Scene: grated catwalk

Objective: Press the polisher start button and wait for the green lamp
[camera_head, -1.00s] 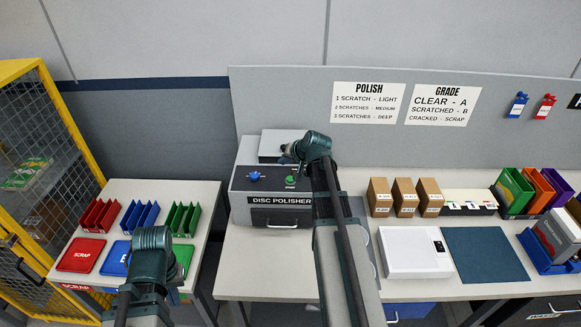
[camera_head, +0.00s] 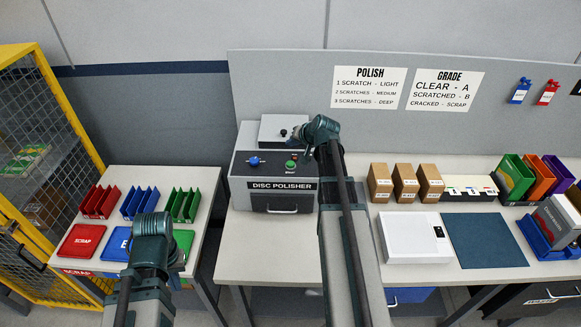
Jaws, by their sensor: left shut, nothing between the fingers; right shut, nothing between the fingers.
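The disc polisher (camera_head: 265,190) is a grey box at the left end of the long bench. Its sloped top has a blue knob (camera_head: 253,161) and, to the right, a green round start button (camera_head: 291,163). A small dark round part (camera_head: 283,132) shows on the raised rear box; I cannot tell if it is a lamp, and no lit green lamp is clear. My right gripper (camera_head: 298,134) is shut and empty, above and behind the button, apart from it in the picture. My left gripper (camera_head: 152,226) is shut and empty over the side table's front; its fingertips are mostly hidden.
The side table holds red, blue and green racks (camera_head: 140,202) and coloured mats (camera_head: 82,241). Right of my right arm are brown boxes (camera_head: 405,181), a white scale (camera_head: 413,238) and a dark blue mat (camera_head: 484,241). A yellow mesh cage (camera_head: 70,120) stands at left.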

